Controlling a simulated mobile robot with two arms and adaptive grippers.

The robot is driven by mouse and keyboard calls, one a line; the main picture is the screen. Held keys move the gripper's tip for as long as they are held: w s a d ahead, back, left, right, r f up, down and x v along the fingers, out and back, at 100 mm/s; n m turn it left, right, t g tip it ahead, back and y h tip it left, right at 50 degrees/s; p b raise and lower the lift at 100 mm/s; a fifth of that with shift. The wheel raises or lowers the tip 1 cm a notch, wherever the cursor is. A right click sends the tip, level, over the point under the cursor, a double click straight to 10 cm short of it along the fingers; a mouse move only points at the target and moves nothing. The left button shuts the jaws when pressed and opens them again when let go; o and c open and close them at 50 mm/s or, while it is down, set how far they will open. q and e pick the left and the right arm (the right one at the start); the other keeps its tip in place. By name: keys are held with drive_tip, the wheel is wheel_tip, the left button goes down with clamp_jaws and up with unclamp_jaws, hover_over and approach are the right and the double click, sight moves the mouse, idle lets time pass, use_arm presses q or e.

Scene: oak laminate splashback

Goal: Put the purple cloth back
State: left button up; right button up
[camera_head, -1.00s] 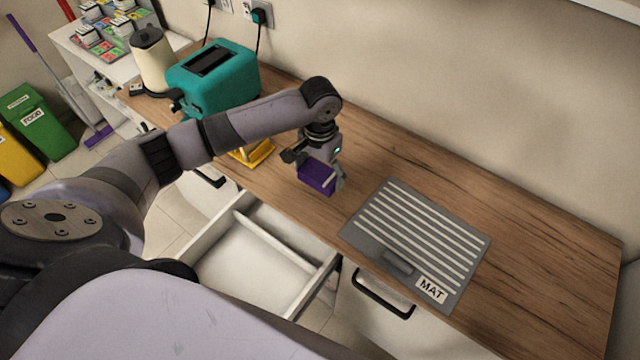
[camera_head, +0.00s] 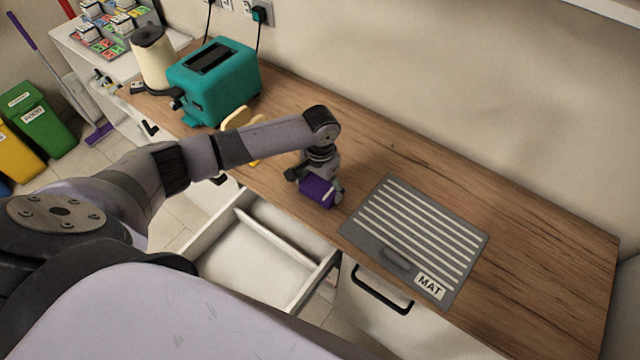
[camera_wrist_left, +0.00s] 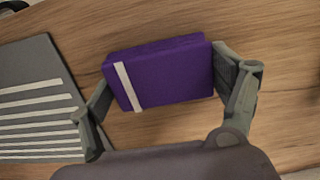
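The purple cloth (camera_head: 316,190) is a folded block with a pale stripe. It is at the counter's front edge, left of the grey mat. My left gripper (camera_head: 320,184) points down with its fingers closed on the cloth's two sides. In the left wrist view the cloth (camera_wrist_left: 165,75) sits between the two fingers (camera_wrist_left: 163,88), with wood behind it. I cannot tell whether its underside touches the counter. My right gripper is out of view.
The grey mat (camera_head: 455,236) labelled MAT lies right of the cloth. An open, divided white drawer (camera_head: 235,262) is below the counter front. A teal toaster (camera_head: 215,85) and a cream kettle (camera_head: 152,62) stand at the left. The counter's right end (camera_head: 550,255) is clear.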

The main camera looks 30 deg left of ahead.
sight(320, 186)
use_arm(q)
drive_tip(key=o, duration=0.3)
wheel_tip(320, 186, up, 12)
drive_tip(key=shift+r+b, duration=0.2)
drive_tip(key=shift+b, duration=0.6)
idle(0.4)
